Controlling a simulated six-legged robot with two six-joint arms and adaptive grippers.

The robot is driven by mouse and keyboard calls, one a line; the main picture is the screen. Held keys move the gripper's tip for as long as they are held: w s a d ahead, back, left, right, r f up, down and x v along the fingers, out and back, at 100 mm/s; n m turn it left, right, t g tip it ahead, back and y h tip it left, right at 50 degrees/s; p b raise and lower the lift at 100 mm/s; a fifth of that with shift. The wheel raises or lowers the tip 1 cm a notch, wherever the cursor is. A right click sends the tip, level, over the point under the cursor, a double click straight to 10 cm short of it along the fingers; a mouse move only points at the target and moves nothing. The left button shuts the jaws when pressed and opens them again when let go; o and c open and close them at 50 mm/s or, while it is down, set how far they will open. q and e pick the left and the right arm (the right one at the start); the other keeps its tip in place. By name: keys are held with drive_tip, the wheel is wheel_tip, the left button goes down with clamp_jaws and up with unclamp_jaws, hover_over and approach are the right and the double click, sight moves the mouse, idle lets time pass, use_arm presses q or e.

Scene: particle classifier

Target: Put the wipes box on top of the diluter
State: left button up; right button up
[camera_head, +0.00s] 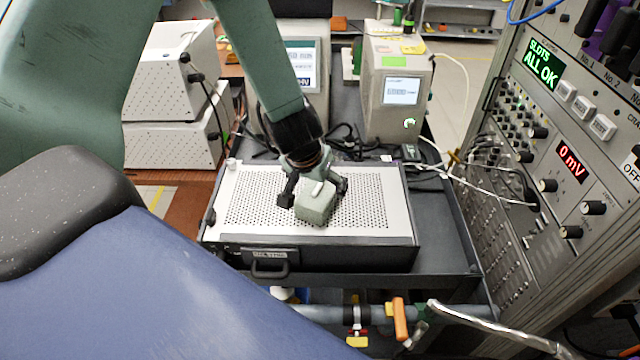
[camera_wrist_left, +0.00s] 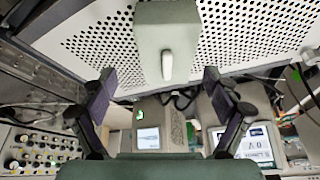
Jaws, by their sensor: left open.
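The wipes box (camera_head: 316,206) is a small grey-green box with a white wipe sticking out. It appears to rest on the perforated white top of a low, wide instrument (camera_head: 370,232), probably the diluter; its label is too small to read. My left gripper (camera_head: 313,190) is open, pointing down at the box, with a finger to each side. In the left wrist view, the box (camera_wrist_left: 168,30) with its white wipe lies between and beyond the spread fingers (camera_wrist_left: 157,82), with gaps on both sides. My right gripper is not in view.
Two instruments with screens, one at the back centre (camera_head: 312,45) and one at the back right (camera_head: 396,85), stand behind on the dark cart (camera_head: 445,240). White stacked boxes (camera_head: 165,140) stand left. A control rack (camera_head: 560,160) and loose cables border the right. Much of the perforated top is clear.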

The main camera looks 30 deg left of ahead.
use_arm(q)
drive_tip(key=v, duration=0.1)
drive_tip(key=p+v, duration=0.1)
drive_tip(key=v, duration=0.1)
drive_tip(key=p+v, duration=0.1)
drive_tip(key=v, duration=0.1)
drive_tip(key=shift+w+a, duration=0.1)
drive_tip(key=shift+a, duration=0.15)
drive_tip(key=shift+p+v, duration=0.4)
drive_tip(key=shift+v, duration=0.5)
